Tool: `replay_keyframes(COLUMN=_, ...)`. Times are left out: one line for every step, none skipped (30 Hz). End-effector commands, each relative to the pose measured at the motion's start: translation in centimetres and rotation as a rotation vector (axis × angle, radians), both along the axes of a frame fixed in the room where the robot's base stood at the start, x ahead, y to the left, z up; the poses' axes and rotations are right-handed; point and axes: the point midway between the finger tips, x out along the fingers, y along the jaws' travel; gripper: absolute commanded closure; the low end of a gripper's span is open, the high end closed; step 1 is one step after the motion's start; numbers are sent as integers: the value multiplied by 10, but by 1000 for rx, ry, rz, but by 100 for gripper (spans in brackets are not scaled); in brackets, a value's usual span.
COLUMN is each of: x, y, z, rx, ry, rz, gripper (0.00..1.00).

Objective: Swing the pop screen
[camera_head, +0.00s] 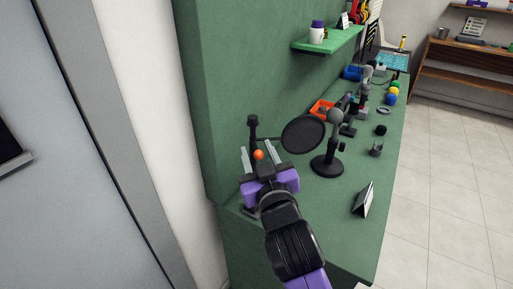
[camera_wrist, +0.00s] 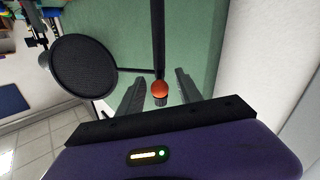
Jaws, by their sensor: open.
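The pop screen (camera_head: 303,134) is a round black mesh disc on a thin arm. The arm runs left to a dark upright post (camera_head: 253,130) near the green wall. An orange ball-shaped knob (camera_head: 259,155) sits by the post. My gripper (camera_head: 260,158) is open, with its two grey fingers on either side of the knob in the picture; I cannot tell whether they touch it. In the wrist view the orange knob (camera_wrist: 160,89) lies between the fingertips (camera_wrist: 158,88), and the pop screen (camera_wrist: 83,65) is to the left.
A microphone on a round-based stand (camera_head: 327,165) stands just right of the pop screen. A tilted dark card (camera_head: 363,199) is near the front edge of the green counter (camera_head: 330,215). An orange tray (camera_head: 322,109) and small items lie further back. A green shelf (camera_head: 330,41) is above.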

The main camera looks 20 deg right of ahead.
Motion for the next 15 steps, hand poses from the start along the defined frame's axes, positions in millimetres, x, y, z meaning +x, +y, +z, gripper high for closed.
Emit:
replay_keyframes(x=4, y=-1, z=1, rx=1, ry=1, rz=-1, gripper=58)
replay_keyframes(x=6, y=-1, z=1, rx=1, ry=0, rz=-1, gripper=58)
replay_keyframes(x=7, y=-1, z=1, rx=1, ry=0, rz=-1, gripper=58)
replay_keyframes(x=8, y=-2, z=0, rx=1, ry=0, rz=0, gripper=58)
replay_keyframes(x=9, y=-2, z=0, rx=1, ry=0, rz=0, gripper=58)
replay_keyframes(x=9, y=-2, z=0, rx=0, ry=0, rz=0, gripper=58)
replay_keyframes(x=9, y=-2, z=0, rx=0, ry=0, rz=0, gripper=58)
replay_keyframes(x=9, y=-2, z=0, rx=0, ry=0, rz=0, gripper=58)
replay_keyframes(x=9, y=-2, z=0, rx=0, ry=0, rz=0, gripper=58)
replay_keyframes(x=9, y=-2, z=0, rx=0, ry=0, rz=0, gripper=58)
replay_keyframes(x=9, y=-2, z=0, rx=0, ry=0, rz=0, gripper=58)
replay_keyframes(x=9, y=-2, z=0, rx=0, ry=0, rz=0, gripper=60)
replay_keyframes(x=9, y=-2, z=0, rx=0, ry=0, rz=0, gripper=66)
replay_keyframes(x=9, y=-2, z=0, rx=0, ry=0, rz=0, gripper=72)
replay_keyframes(x=9, y=-2, z=0, rx=0, ry=0, rz=0, gripper=80)
